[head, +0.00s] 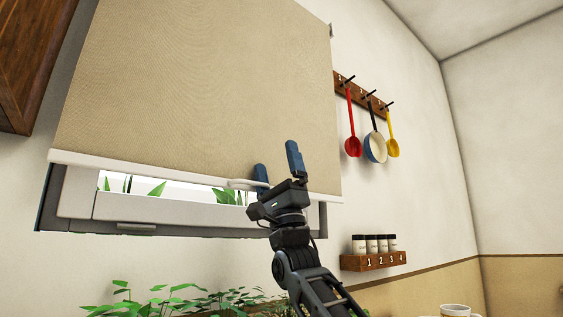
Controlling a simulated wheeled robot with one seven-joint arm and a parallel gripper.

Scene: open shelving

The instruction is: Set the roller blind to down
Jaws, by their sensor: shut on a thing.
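The beige roller blind (195,85) hangs over most of the window, its white bottom bar (120,167) above the window's lower edge. A strip of the window (160,208) shows below the bar. A white pull (238,183) sticks out near the bar, to the right of the middle, and its right end is hidden at a blue finger. My gripper (276,157) is at the bar with its two blue fingers pointing up, shut on the pull. The exact contact is hidden.
Green plants (180,301) stand below the window. A hook rail (362,95) with hanging utensils and a small rack (373,262) with numbered jars are on the wall to the right. A wooden cabinet (30,60) is at upper left. A cup (455,311) stands at lower right.

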